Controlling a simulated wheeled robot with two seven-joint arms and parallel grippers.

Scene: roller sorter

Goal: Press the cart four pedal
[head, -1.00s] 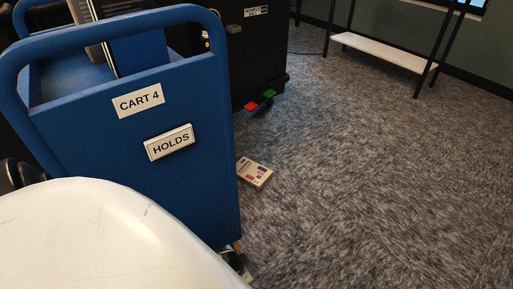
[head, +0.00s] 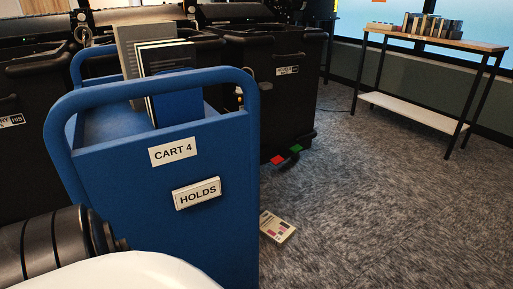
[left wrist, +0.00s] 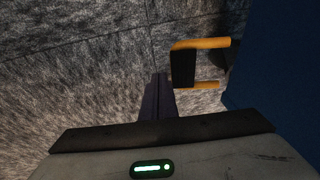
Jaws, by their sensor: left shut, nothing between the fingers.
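The blue cart (head: 225,235) stands close on the left in the head view, with a "CART 4" label and a "HOLDS" plate on its end panel. Its blue side also shows at the right of the left wrist view (left wrist: 285,60). There, a yellow-orange bracket with a black pad, which looks like a pedal (left wrist: 183,68), sticks out low beside the cart over the carpet. My left gripper (left wrist: 158,80) is shut and empty, its tips just left of the black pad. Contact with the pad cannot be told. My right gripper is in neither view.
Books (head: 160,60) stand on the cart. A black bin (head: 285,90) behind it has red (head: 277,160) and green (head: 296,148) tabs at its base. A booklet (head: 277,227) lies on the carpet. A shelf table (head: 440,38) stands at the back right. The carpet at right is clear.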

